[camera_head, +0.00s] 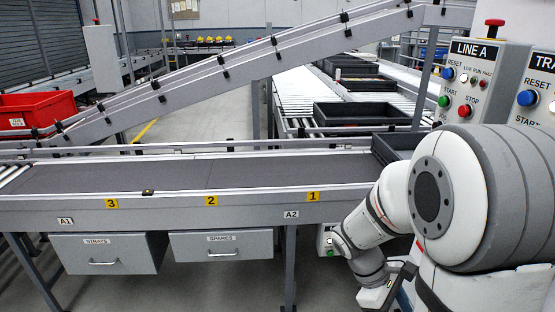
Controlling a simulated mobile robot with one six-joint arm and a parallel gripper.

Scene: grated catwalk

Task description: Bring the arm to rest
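My arm fills the lower right, in front of the conveyor's right end. It bends down and left from the large grey and white joint, then its last links point down near the picture's lower edge. My gripper is not clearly in view; its fingertips are hidden or outside the picture. Nothing held shows.
A conveyor (140,177) with an empty belt crosses in front, above STRAYS (100,256) and SPARES (222,247) drawers. LINE A's control panel (466,80) stands at the right, near my arm. A red bin (38,108) is at left. Dark totes (362,114) stand on rollers behind.

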